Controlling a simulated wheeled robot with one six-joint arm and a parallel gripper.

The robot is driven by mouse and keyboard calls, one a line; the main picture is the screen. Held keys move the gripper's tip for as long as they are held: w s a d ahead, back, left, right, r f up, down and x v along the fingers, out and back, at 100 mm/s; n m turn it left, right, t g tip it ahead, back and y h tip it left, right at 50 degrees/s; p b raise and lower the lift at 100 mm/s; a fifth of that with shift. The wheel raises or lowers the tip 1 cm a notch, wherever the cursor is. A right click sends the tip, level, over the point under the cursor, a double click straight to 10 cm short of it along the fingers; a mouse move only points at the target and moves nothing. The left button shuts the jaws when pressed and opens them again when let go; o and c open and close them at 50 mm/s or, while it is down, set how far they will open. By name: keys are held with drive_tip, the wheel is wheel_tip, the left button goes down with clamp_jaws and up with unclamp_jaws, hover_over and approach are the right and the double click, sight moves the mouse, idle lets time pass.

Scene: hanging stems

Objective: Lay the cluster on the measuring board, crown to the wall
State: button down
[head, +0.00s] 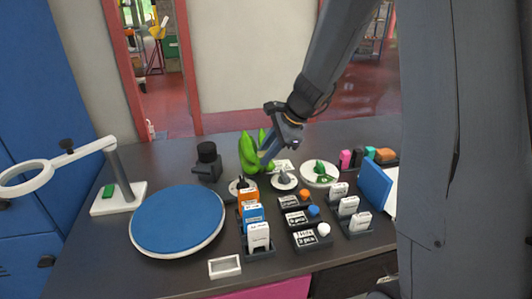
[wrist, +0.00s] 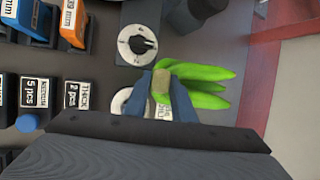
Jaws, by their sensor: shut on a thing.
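The cluster is a bunch of bright green bananas (head: 248,153), held above the back middle of the table. My gripper (head: 268,152) is shut on its brownish crown. In the wrist view, the gripper (wrist: 161,97) has a finger on each side of the crown, and the green fruits (wrist: 203,74) point right. The measuring board is hard to identify. A blue upright panel (head: 374,184) with a white surface beside it stands at the right, partly hidden by my arm, and I cannot tell whether it is the board.
A round blue-topped disc (head: 178,219) fills the left of the table (head: 95,262). Label holders (head: 255,222) and small labelled blocks (head: 297,217) crowd the middle. A white plate (head: 319,174) carries a green piece. A dial (wrist: 137,45) lies near the cluster.

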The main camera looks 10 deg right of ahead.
drive_tip(key=c, duration=1.5)
unclamp_jaws()
